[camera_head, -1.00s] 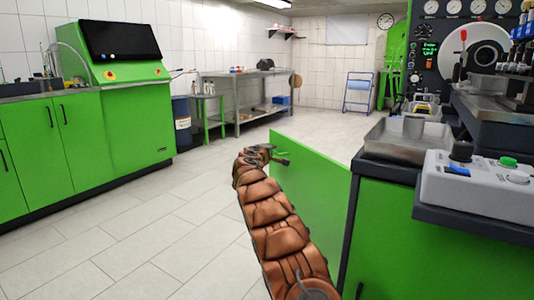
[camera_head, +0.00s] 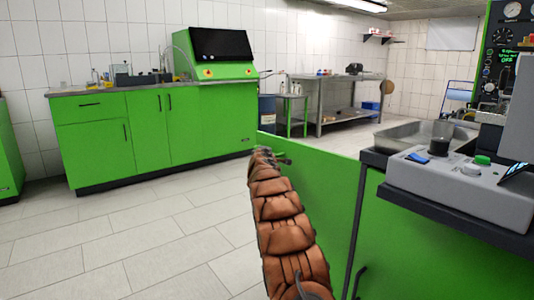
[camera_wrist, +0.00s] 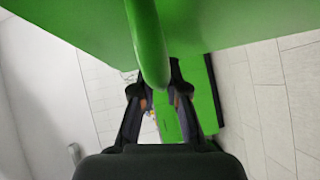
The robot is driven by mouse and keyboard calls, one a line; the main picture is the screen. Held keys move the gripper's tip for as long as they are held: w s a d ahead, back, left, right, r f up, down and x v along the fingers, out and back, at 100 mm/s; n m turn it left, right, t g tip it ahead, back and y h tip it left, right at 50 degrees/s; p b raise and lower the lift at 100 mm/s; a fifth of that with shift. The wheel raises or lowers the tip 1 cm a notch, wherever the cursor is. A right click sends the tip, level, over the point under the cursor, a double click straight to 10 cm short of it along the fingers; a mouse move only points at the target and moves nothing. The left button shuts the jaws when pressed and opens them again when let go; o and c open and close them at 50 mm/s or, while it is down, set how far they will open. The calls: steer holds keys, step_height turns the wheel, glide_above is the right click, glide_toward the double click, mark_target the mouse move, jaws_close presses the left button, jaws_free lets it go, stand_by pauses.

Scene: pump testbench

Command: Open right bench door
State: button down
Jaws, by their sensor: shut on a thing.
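The right bench door (camera_head: 318,190) is a green panel that stands swung out from the bench, with a gap of floor visible behind it. My gripper (camera_head: 282,158) is at the door's far upper edge, at the end of my brown-sleeved arm. In the wrist view, my gripper (camera_wrist: 160,92) has its two black fingers close around the lower end of a rounded green bar (camera_wrist: 148,42), which stands out from a green panel (camera_wrist: 220,22). The bar looks like the door's handle. The exact contact between the fingertips is partly hidden.
The bench (camera_head: 430,240) carries a grey control box (camera_head: 450,185) and a metal tray (camera_head: 400,135). Another closed bench door with a black handle (camera_head: 361,283) is nearer. The tiled floor (camera_head: 150,235) between is clear.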

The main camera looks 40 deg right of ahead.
steer(key=shift+s+a+f, duration=0.15)
steer(key=shift+s+a, duration=0.05)
steer(key=shift+s, duration=0.05)
steer(key=c, duration=1.5)
jaws_free()
steer(key=o, duration=0.3)
steer(key=shift+w+a, duration=0.15)
steer(key=shift+r, duration=0.2)
